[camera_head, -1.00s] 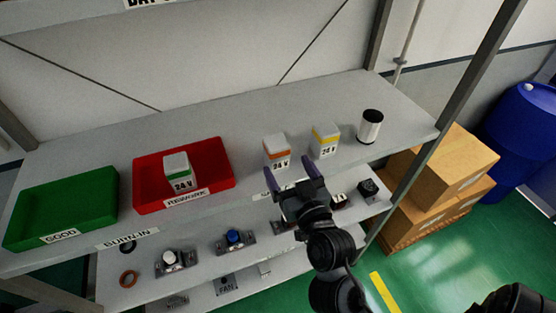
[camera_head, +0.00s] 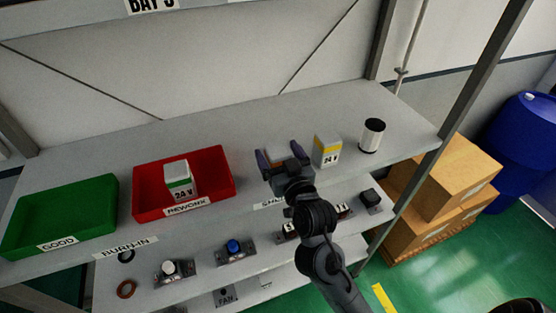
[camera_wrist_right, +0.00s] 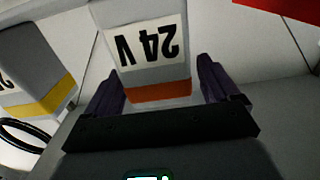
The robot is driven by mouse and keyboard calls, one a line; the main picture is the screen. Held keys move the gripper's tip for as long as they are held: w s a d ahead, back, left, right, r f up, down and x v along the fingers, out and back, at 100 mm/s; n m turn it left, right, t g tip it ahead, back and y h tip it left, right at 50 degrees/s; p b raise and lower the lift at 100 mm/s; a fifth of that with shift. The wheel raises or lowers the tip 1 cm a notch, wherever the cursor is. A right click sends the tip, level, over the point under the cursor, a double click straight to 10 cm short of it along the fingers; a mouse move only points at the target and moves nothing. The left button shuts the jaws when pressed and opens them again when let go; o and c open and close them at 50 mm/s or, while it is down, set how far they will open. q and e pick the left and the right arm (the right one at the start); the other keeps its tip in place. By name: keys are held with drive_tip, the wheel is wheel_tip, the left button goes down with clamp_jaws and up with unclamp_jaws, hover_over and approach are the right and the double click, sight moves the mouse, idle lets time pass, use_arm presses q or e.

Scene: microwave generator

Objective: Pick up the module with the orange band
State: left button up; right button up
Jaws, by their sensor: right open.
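The module with the orange band (camera_wrist_right: 158,92) is a white block with a 24 V label, upside down in the right wrist view. It stands between the two dark fingers of my right gripper (camera_wrist_right: 160,76), with a visible gap on at least the right side. In the head view my right gripper (camera_head: 279,154) is open at the shelf's front, and its fingers and body hide most of this module. The similar module with a yellow band (camera_head: 327,151) stands just to the right. My left gripper is not in view.
A module with a green band (camera_head: 180,180) stands in the red REWORK tray (camera_head: 222,182). The green GOOD tray (camera_head: 60,215) is empty at left. A black and white cylinder (camera_head: 372,136) stands at right. The shelf (camera_head: 210,130) is clear behind.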

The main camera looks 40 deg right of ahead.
drive_tip(key=shift+w+d, duration=0.1)
drive_tip(key=shift+w, duration=0.15)
drive_tip(key=shift+c, duration=0.3)
drive_tip(key=c, duration=1.2)
drive_tip(key=shift+o, duration=0.2)
drive_tip(key=shift+r, duration=0.15)
